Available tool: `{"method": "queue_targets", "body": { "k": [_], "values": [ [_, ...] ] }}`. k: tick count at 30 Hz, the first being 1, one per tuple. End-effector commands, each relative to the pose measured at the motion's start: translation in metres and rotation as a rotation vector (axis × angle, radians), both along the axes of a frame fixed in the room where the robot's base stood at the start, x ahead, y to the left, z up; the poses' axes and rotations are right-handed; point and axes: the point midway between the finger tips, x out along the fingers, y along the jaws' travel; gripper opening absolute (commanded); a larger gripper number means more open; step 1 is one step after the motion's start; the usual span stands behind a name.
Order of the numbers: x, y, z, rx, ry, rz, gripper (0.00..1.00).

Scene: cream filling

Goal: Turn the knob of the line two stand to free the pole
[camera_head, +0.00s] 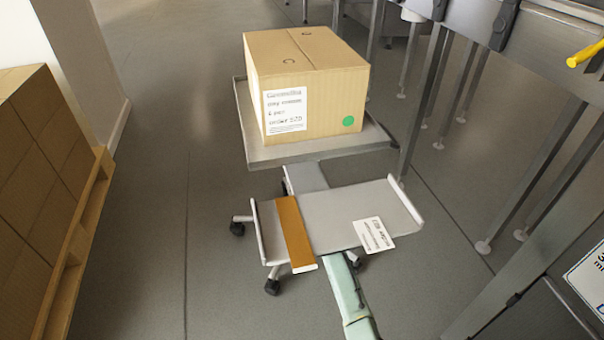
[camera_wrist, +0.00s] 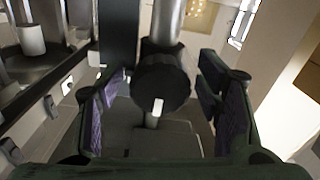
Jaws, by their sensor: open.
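In the wrist view a round black knob (camera_wrist: 160,78) with ridged edges sits on a collar around an upright grey pole (camera_wrist: 167,22). A white mark shows on the knob's lower front, pointing down. My gripper (camera_wrist: 164,92) is open, with one dark finger with a purple pad on each side of the knob. A gap shows between each finger and the knob, so I see no contact. Part of the stand below the knob is dark and hard to make out. The head view does not show the knob or my gripper.
In the head view a cardboard box (camera_head: 310,75) with a label and green dot stands on a grey platform (camera_head: 330,152). A wheeled grey tray (camera_head: 345,205) with an orange strip is in front. Stacked boxes (camera_head: 35,180) stand left, metal legs (camera_head: 540,170) right.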

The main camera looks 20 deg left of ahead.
Motion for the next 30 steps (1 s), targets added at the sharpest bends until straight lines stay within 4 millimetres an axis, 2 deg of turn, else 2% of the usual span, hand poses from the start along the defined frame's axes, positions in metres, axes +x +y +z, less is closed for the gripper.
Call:
{"method": "queue_targets", "body": {
  "k": [5,27,30],
  "values": [
    [0.0,0.0,0.0001,0.0,0.0,0.0,0.59],
    [0.0001,0.0001,0.0003,0.0,0.0,0.0,0.11],
    [0.0001,0.0,0.0002,-0.002,-0.001,0.0,0.11]
  ]
}}
